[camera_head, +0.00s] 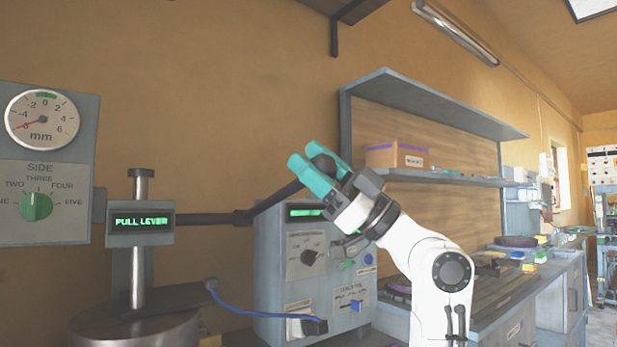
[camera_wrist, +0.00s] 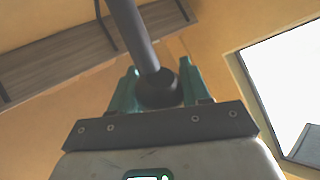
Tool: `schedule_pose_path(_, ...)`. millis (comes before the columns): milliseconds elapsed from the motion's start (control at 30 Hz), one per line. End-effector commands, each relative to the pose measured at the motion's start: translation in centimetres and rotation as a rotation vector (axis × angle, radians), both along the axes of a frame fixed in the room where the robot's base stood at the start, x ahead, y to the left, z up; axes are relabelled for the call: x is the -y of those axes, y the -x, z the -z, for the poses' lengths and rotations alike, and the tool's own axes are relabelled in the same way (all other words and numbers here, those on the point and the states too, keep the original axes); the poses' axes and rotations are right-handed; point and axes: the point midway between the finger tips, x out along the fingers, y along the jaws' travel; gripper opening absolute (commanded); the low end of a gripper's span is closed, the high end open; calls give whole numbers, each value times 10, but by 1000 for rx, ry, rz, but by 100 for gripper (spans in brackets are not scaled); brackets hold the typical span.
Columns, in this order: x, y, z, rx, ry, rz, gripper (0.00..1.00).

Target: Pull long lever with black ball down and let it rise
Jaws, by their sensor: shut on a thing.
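The long lever (camera_head: 215,218) runs right from the column beside the sign reading "PULL LEVER" (camera_head: 140,223), then slants up to my gripper. In the wrist view the lever's dark rod (camera_wrist: 133,35) comes down from the top to its black ball (camera_wrist: 158,90). My gripper (camera_head: 312,172), with teal fingers, is shut on the black ball, which is mostly hidden in the head view. In the wrist view the two fingers of my gripper (camera_wrist: 158,88) stand on either side of the ball.
A dial gauge (camera_head: 42,119) marked mm and a green SIDE knob (camera_head: 36,206) are at the left. A grey control box (camera_head: 300,265) with knobs stands behind and below my gripper. A shelf with a cardboard box (camera_head: 396,156) is at the right.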

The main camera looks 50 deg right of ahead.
Motion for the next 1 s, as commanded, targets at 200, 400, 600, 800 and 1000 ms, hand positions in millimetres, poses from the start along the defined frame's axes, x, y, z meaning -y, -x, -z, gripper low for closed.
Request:
schedule_pose_path(200,-2,8,29,34,10,1,0)
schedule_pose_path(400,-3,12,40,34,10,0,0)
schedule_pose_path(600,-4,14,45,35,10,0,0)
schedule_pose_path(800,-4,15,46,37,10,0,0)
schedule_pose_path(1000,-4,15,45,38,10,1,0)
